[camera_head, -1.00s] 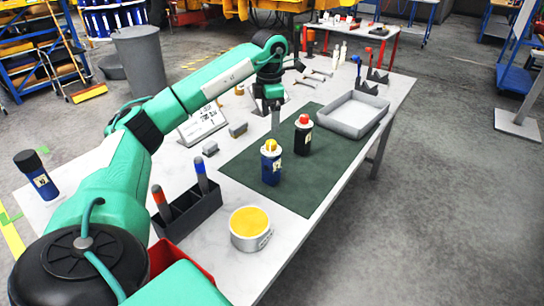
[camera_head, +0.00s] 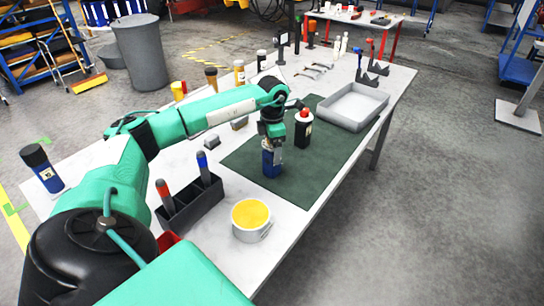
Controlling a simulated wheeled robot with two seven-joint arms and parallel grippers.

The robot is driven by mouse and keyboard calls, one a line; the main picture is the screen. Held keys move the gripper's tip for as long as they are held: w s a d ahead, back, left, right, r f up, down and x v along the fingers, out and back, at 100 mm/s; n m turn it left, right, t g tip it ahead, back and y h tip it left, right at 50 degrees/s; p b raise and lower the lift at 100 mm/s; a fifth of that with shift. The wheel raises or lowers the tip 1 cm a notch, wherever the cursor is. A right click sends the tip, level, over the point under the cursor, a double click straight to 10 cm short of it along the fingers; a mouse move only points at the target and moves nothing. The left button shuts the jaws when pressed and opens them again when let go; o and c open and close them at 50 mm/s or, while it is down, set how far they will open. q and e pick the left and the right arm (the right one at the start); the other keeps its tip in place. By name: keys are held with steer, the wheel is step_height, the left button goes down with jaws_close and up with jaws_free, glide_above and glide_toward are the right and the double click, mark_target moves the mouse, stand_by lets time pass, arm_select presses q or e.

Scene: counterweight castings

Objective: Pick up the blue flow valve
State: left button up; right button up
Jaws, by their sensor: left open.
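A blue bottle-shaped thing (camera_head: 271,164) stands upright on the dark green mat (camera_head: 318,187). It is the blue item beneath my gripper, and its top is hidden by the gripper; I cannot make out a clear valve shape. My left gripper (camera_head: 272,148) points down over it with open jaws, and its fingers are at the upper part of the blue thing. I cannot tell whether they touch it. My right gripper is not in view.
A grey tray (camera_head: 353,107) lies at the mat's far right. A white tub with yellow contents (camera_head: 250,218) and a dark holder with red and blue markers (camera_head: 190,206) stand at the near edge. A dark blue bottle (camera_head: 43,169) stands far left.

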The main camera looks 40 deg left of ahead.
arm_select(q)
steer(key=shift+f, duration=0.35)
steer(key=shift+r, duration=0.1)
jaws_close()
steer(key=shift+w+r, duration=0.1)
steer(key=shift+r, duration=0.05)
steer(key=shift+r, duration=0.25)
step_height(320, 180, up, 10)
steer(key=shift+r+b, duration=0.1)
steer(key=shift+b, duration=0.85)
step_height(320, 180, up, 9)
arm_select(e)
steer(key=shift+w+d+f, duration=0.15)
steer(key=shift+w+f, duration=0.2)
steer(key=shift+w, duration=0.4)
